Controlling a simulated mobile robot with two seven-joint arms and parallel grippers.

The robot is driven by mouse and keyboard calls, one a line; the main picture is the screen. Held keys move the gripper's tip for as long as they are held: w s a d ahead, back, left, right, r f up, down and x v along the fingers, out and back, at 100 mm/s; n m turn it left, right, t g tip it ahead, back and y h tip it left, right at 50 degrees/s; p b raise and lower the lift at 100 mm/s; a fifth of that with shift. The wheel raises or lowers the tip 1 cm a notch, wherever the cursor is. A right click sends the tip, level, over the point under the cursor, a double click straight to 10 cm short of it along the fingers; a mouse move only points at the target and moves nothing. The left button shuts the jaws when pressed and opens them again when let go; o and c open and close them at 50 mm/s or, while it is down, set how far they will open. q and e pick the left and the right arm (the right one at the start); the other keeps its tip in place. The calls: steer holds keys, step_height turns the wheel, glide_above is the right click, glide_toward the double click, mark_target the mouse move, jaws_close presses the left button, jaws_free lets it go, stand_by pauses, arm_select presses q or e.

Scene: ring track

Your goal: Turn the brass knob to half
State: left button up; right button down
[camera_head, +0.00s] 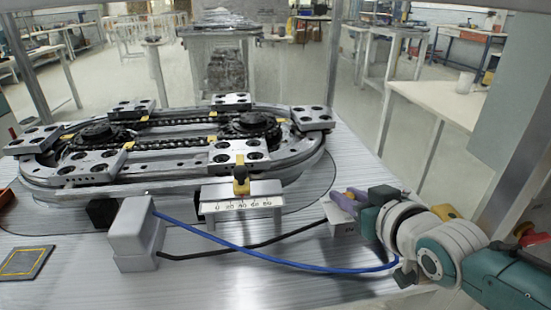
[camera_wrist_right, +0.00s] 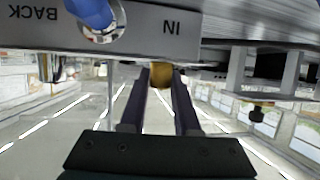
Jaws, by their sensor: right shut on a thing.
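My right gripper (camera_head: 345,201) comes in from the right in the head view, with its purple fingers at the small grey box (camera_head: 340,227) on the table. In the right wrist view the fingers (camera_wrist_right: 161,78) are shut on a brass knob (camera_wrist_right: 162,73) just beyond the edge of the box (camera_wrist_right: 150,30), which is marked IN and BACK. The knob shows only as a small brass patch (camera_head: 357,192) in the head view; the fingers hide most of it. I cannot read its setting or any marks for half. My left gripper is not in view.
The oval ring track (camera_head: 170,150) with metal carriages fills the back left of the table. A plate with a printed scale (camera_head: 250,205) and a black and yellow pointer (camera_head: 241,182) stands in front of it. A blue hose (camera_head: 260,258) and a black cable cross the front.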

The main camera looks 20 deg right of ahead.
steer(key=shift+w+r+n+y, duration=0.1)
steer(key=shift+n+y, duration=0.2)
steer(key=shift+y, duration=0.2)
steer(key=shift+n+y+b, duration=0.9)
steer(key=shift+b, duration=0.15)
steer(key=n+y+b, duration=0.1)
steer(key=y+b, duration=0.1)
steer(key=shift+n+b, duration=0.3)
steer(key=shift+b, duration=0.05)
steer(key=shift+n+y+b, duration=0.3)
steer(key=shift+y+b, duration=0.1)
steer(key=shift+b, duration=0.15)
steer(key=shift+g, duration=0.3)
steer(key=shift+a, duration=0.1)
steer(key=c, duration=0.6)
jaws_free()
steer(key=shift+c, duration=0.2)
